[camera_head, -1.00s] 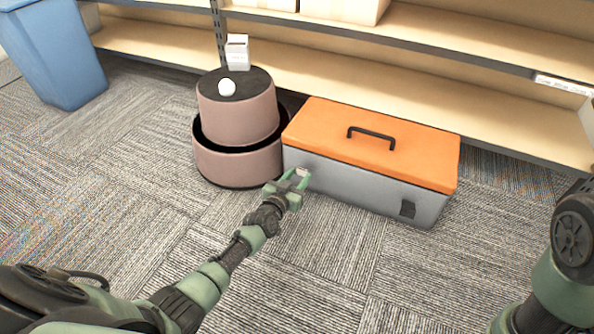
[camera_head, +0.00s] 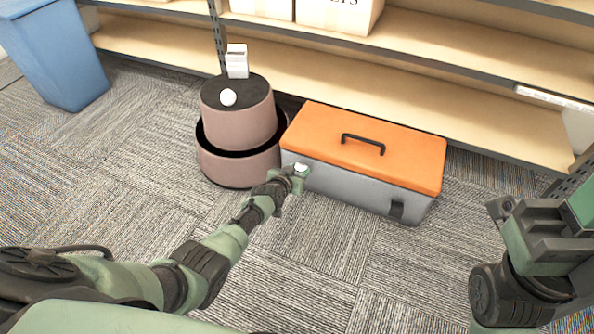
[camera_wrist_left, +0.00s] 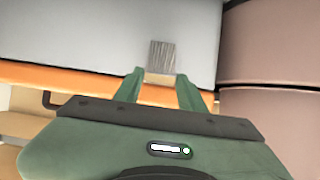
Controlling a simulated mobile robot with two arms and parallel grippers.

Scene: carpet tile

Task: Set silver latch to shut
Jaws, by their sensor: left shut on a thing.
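A grey toolbox (camera_head: 345,186) with an orange lid (camera_head: 400,152) and black handle stands on the carpet; the lid is down. The silver latch (camera_head: 301,168) is on the left of its front face and also shows in the left wrist view (camera_wrist_left: 162,56) as a small ribbed plate. My left gripper (camera_head: 297,171) is at this latch, its fingers on either side, shut on it. The fingers also show in the left wrist view (camera_wrist_left: 161,78). A dark latch (camera_head: 397,210) is at the front right.
A round brown stool-like container (camera_head: 238,165) stands close left of the toolbox, with a white ball (camera_head: 228,97) and small white box (camera_head: 237,62) on top. Shelves (camera_head: 350,85) run behind. A blue bin (camera_head: 60,55) stands far left. The carpet in front is clear.

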